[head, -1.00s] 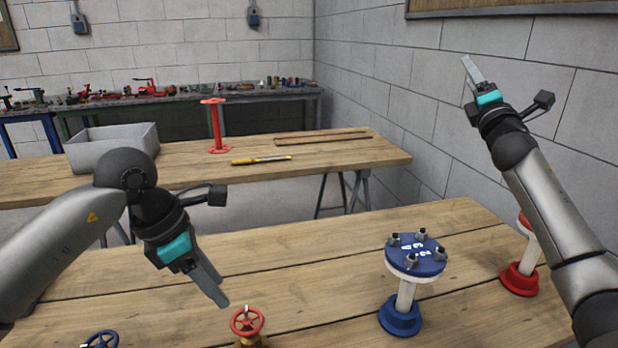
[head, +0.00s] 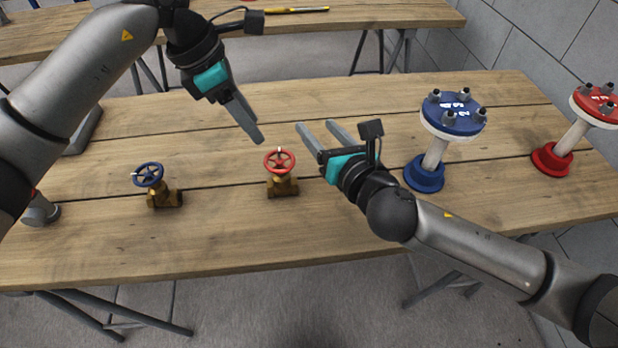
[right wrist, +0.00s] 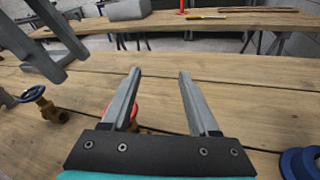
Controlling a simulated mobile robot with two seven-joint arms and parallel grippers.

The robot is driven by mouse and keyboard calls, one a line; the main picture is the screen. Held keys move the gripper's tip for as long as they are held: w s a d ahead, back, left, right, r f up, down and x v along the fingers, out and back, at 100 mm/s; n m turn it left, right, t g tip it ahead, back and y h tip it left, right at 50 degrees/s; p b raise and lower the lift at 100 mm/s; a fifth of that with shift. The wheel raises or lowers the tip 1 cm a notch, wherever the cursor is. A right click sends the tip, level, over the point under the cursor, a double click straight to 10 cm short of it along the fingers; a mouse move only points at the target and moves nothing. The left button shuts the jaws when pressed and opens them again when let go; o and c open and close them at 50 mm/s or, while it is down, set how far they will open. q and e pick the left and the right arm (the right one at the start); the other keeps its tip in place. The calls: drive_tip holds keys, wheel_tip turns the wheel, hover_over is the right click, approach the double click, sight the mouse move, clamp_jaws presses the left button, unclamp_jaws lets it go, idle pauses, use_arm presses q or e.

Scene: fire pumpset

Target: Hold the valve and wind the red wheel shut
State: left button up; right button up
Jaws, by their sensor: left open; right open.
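The brass valve (head: 283,187) with the red wheel (head: 279,160) stands upright on the near wooden table in the head view. My left gripper (head: 254,137) is open and empty, above and a little left of the red wheel, fingers pointing down. My right gripper (head: 319,133) is open and empty, just right of the wheel and apart from it. In the right wrist view its fingers (right wrist: 160,78) are spread, and the red wheel (right wrist: 131,112) is partly hidden behind the left finger. My left gripper's fingers (right wrist: 37,50) show there at the upper left.
A second brass valve with a blue wheel (head: 148,175) stands to the left. A blue flanged pipe (head: 433,150) stands right of my right gripper, and a red flanged pipe (head: 568,140) is farther right. The table (head: 230,235) is clear in front of the valves.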

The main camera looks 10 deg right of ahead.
sight(275, 164)
drive_tip(key=s+a+f+n+g, duration=0.1)
drive_tip(key=s+a+f+n, duration=0.1)
drive_tip(key=s, duration=0.3)
drive_tip(key=s+a+f+n+g, duration=0.1)
drive_tip(key=s+a+f+g, duration=0.1)
drive_tip(key=s, duration=0.3)
drive_tip(key=shift+n, duration=0.3)
drive_tip(key=x, duration=1.4)
drive_tip(key=shift+w+f, duration=0.25)
drive_tip(key=shift+w, duration=0.05)
drive_tip(key=shift+c, duration=0.3)
clamp_jaws()
idle(0.3)
